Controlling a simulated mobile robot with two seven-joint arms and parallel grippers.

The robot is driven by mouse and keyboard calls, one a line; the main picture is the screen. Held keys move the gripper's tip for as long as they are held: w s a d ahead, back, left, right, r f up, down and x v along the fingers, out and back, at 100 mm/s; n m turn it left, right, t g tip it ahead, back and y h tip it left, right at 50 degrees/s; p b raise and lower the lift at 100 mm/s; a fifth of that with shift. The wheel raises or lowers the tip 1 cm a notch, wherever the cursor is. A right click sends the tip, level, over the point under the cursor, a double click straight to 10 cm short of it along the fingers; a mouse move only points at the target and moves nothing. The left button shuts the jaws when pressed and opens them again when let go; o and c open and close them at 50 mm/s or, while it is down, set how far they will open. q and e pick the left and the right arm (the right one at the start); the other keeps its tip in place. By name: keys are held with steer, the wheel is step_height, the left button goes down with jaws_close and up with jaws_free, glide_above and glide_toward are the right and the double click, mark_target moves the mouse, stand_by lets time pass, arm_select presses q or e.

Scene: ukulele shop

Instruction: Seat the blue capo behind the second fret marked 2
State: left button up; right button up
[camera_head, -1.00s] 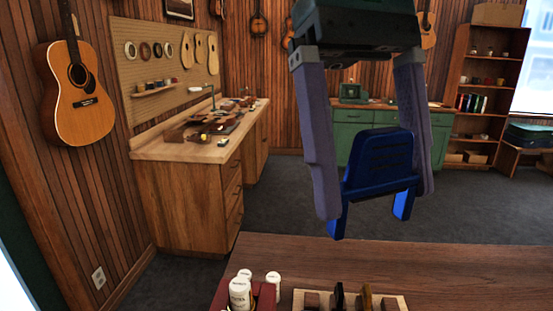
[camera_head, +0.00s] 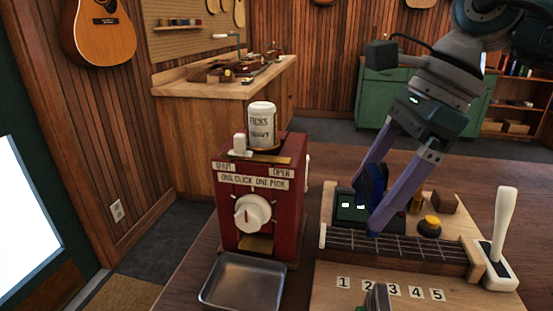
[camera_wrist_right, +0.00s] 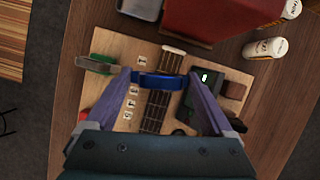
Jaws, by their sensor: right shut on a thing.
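My right gripper (camera_head: 374,208) reaches down from the upper right, its purple fingers shut on the blue capo (camera_head: 373,180). In the right wrist view the capo (camera_wrist_right: 158,80) lies between the fingertips and across the line of the strings, level with the gap between card 1 (camera_wrist_right: 139,61) and the card after it. The fretboard (camera_head: 410,247) sits on a wooden board; number cards 1 to 5 lie along its near side, including card 2 (camera_head: 366,285). Whether the capo touches the strings cannot be told. My left gripper is not in view.
A black box with a green display (camera_head: 352,207) stands close beside the fingers. A red pick dispenser (camera_head: 262,195) and metal tray (camera_head: 243,282) stand left. A white lever (camera_head: 503,235) is at the right. A greenish-grey piece (camera_head: 377,300) lies near the cards.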

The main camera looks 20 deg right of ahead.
mark_target(365, 240)
steer(key=shift+w+d+f+m+t, duration=0.1)
steer(key=shift+d+f+m+t, duration=0.15)
steer(key=shift+d+m, duration=0.3)
steer(key=shift+w+d+f+m+t, duration=0.15)
steer(key=shift+d+f+m, duration=0.15)
steer(key=shift+d+m, duration=0.2)
steer(key=shift+f, duration=0.2)
step_height(365, 240, down, 5)
steer(key=b, duration=0.4)
steer(key=shift+r, duration=0.1)
steer(key=shift+f, duration=0.3)
steer(key=shift+b, duration=0.45)
steer(key=shift+f+b, duration=0.55)
steer(key=o, duration=1.1)
steer(key=shift+c, duration=0.2)
